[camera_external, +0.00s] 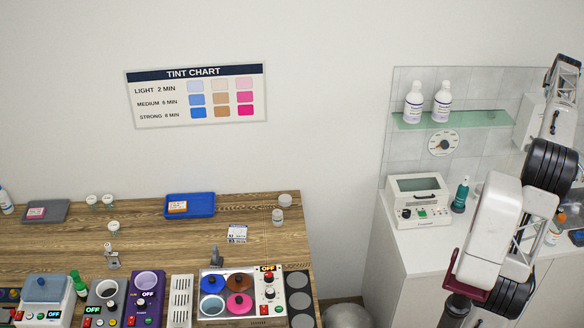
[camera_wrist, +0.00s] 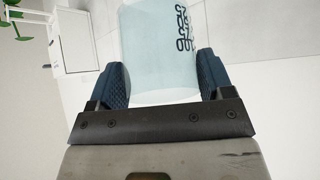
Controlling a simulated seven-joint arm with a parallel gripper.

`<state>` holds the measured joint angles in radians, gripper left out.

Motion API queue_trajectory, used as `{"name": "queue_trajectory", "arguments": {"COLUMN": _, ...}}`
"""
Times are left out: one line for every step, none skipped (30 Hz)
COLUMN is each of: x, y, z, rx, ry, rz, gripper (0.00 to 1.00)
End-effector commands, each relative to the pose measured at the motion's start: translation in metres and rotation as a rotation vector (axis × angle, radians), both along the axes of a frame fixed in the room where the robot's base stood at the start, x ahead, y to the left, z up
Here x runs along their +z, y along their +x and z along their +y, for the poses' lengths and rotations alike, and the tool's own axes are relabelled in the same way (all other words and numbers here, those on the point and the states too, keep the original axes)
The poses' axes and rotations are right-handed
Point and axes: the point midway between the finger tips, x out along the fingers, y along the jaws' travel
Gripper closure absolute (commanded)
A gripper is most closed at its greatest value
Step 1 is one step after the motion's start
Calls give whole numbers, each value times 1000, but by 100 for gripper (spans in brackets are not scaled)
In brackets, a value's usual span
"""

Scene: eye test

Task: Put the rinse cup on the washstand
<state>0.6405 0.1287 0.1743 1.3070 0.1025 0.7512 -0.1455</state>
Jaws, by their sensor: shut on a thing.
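In the wrist view, my gripper (camera_wrist: 162,82) has its two blue ribbed fingers on either side of a pale blue translucent cup (camera_wrist: 155,42) with dark lettering. It is shut on this cup, which looks like the rinse cup. The cup's far end runs out of the top of the picture. In the external view my arm stands at the right; I cannot make out the gripper or the cup there. A white cabinet with a pale top (camera_external: 408,255), perhaps the washstand, stands at the right, partly behind my arm.
A white device (camera_external: 418,203) and a teal bottle (camera_external: 460,195) stand on the cabinet top. A glass shelf (camera_external: 465,121) above holds two white bottles. At left, a wooden bench (camera_external: 160,245) carries trays, small cups and several devices. A tint chart (camera_external: 197,95) hangs on the wall.

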Motion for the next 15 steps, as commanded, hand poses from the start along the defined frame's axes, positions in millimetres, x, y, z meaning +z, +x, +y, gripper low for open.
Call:
{"name": "queue_trajectory", "arguments": {"x": -16, "y": -3, "z": -15, "rx": -33, "ry": 1, "rz": 4, "gripper": 53}}
{"name": "queue_trajectory", "arguments": {"x": -23, "y": -6, "z": -23, "rx": -52, "ry": 1, "rz": 3, "gripper": 53}}
{"name": "queue_trajectory", "arguments": {"x": -34, "y": -9, "z": -34, "rx": -79, "ry": 0, "rz": 3, "gripper": 53}}
{"name": "queue_trajectory", "arguments": {"x": -43, "y": -11, "z": -42, "rx": -98, "ry": 1, "rz": 4, "gripper": 53}}
{"name": "queue_trajectory", "arguments": {"x": -51, "y": -13, "z": -49, "rx": -118, "ry": 0, "rz": 4, "gripper": 53}}
{"name": "queue_trajectory", "arguments": {"x": -62, "y": -17, "z": -59, "rx": -144, "ry": 0, "rz": 3, "gripper": 53}}
{"name": "queue_trajectory", "arguments": {"x": -70, "y": -20, "z": -67, "rx": -165, "ry": 1, "rz": 3, "gripper": 53}}
{"name": "queue_trajectory", "arguments": {"x": -79, "y": -23, "z": -75, "rx": -185, "ry": 1, "rz": 4, "gripper": 53}}
{"name": "queue_trajectory", "arguments": {"x": -90, "y": -26, "z": -84, "rx": -211, "ry": 1, "rz": 4, "gripper": 53}}
{"name": "queue_trajectory", "arguments": {"x": -99, "y": -29, "z": -91, "rx": -229, "ry": 0, "rz": 5, "gripper": 53}}
{"name": "queue_trajectory", "arguments": {"x": -107, "y": -33, "z": -98, "rx": -249, "ry": 1, "rz": 4, "gripper": 53}}
{"name": "queue_trajectory", "arguments": {"x": -119, "y": -37, "z": -108, "rx": -274, "ry": 0, "rz": 3, "gripper": 53}}
{"name": "queue_trajectory", "arguments": {"x": -128, "y": -41, "z": -114, "rx": -293, "ry": 1, "rz": 5, "gripper": 53}}
{"name": "queue_trajectory", "arguments": {"x": -135, "y": -44, "z": -120, "rx": -311, "ry": 0, "rz": 3, "gripper": 53}}
{"name": "queue_trajectory", "arguments": {"x": -146, "y": -48, "z": -127, "rx": -331, "ry": 1, "rz": 4, "gripper": 53}}
